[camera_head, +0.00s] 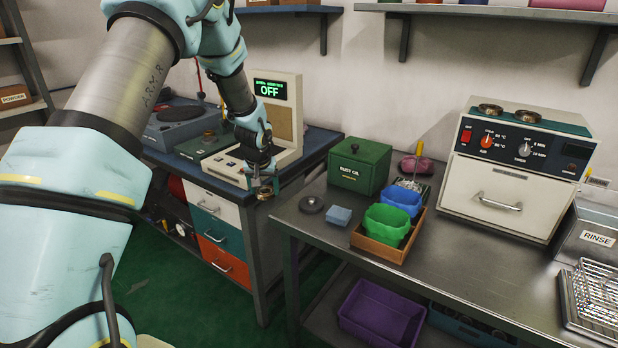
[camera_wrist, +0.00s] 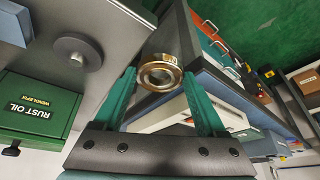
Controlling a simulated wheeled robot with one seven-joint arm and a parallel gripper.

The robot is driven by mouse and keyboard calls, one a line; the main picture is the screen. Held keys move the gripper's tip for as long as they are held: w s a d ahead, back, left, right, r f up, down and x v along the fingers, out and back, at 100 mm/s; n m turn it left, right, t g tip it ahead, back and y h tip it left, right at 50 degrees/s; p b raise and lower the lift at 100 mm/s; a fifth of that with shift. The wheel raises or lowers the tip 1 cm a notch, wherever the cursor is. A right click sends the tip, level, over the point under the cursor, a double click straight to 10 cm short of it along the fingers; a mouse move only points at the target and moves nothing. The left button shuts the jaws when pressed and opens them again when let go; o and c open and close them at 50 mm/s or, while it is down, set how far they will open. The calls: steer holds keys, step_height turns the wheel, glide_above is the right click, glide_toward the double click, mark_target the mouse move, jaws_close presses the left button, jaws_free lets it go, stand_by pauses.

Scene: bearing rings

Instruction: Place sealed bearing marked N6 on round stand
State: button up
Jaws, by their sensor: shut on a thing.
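My gripper (camera_head: 264,183) is shut on a bearing (camera_head: 265,194) and holds it in the air, near the gap between the blue bench and the steel table. In the wrist view the bearing (camera_wrist: 160,73) is a brassy, shiny ring with an open middle, between the green fingertips of my gripper (camera_wrist: 159,78). No N6 mark is readable on it. A dark round stand (camera_head: 311,205) with a small raised centre is on the steel table's left end, right of my gripper. The stand (camera_wrist: 77,54) also shows at upper left in the wrist view; nothing is on it.
On the steel table (camera_head: 450,262), a green rust oil box (camera_head: 359,167) stands behind the stand. A blue block (camera_head: 339,216) and a wooden tray (camera_head: 377,250) with green and blue containers are to its right. The bench device (camera_head: 282,130) reading OFF is behind my gripper.

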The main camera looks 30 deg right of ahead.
step_height(320, 180, up, 2)
steer(key=m, duration=0.2)
glide_above(311, 199)
steer(key=shift+s+a+r+g+h, duration=0.15)
steer(key=shift+s+a+g+h, duration=0.15)
steer(key=shift+s+a+h, duration=0.1)
steer(key=shift+d, duration=0.15)
steer(key=shift+f, duration=0.35)
steer(key=shift+f+b, duration=1.05)
steer(key=shift+f, duration=0.6)
steer(key=shift+s, duration=0.1)
steer(key=shift+f+b, duration=1.25)
steer(key=shift+b, duration=0.05)
